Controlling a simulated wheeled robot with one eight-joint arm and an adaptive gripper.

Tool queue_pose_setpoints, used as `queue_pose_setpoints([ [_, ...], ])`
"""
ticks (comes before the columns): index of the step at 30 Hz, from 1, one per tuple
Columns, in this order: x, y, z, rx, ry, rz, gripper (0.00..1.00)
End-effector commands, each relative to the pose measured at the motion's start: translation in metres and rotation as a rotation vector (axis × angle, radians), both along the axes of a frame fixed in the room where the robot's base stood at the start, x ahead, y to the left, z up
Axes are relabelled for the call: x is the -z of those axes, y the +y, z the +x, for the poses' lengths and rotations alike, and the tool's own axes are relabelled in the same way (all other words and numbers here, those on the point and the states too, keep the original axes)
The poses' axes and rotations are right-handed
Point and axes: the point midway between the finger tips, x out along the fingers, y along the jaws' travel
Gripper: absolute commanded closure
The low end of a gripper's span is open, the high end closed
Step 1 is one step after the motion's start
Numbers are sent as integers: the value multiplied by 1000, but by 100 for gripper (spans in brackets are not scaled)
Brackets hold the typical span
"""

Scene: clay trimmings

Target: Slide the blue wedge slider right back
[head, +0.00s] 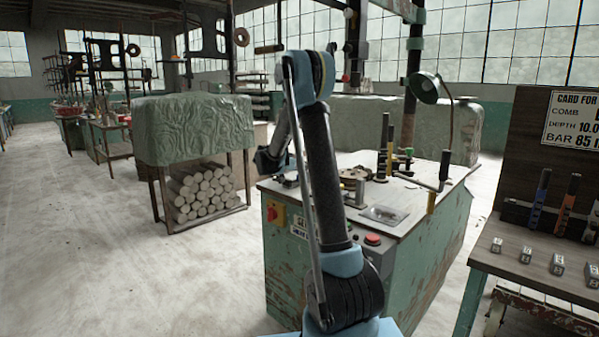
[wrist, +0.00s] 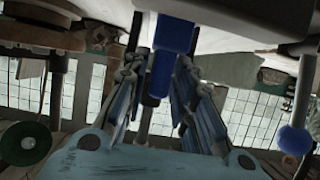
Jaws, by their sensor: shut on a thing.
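In the wrist view a blue upright handle (wrist: 174,36), which I take for the blue wedge slider's, stands between the two fingers of my gripper (wrist: 162,65). The gripper is shut on it. The handle joins a pale surface at the top of this tilted-over view; its wedge and track cannot be made out. In the head view the green machine bench (head: 392,223) stands behind my arm. My wrist is partly visible left of the arm, but the gripper and the blue slider are hidden there.
A blue ball knob on a rod (wrist: 294,139) is at the right in the wrist view. The bench top carries a lever (head: 445,166), a red button (head: 373,239) and a green lamp (head: 427,88). A wooden side table (head: 540,272) stands at the right. Open floor lies left.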

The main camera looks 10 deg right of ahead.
Motion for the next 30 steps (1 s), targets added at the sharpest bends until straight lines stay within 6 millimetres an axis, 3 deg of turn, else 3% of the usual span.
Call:
queue_pose_setpoints([
  [1, 0, 0, 0, 0, 0, 0, 73],
  [3, 0, 0, 0, 0, 0, 0, 64],
  [16, -3, 6, -4, 0, 0, 0, 64],
  [30, -33, 66, -49, -3, 1, -1, 64],
])
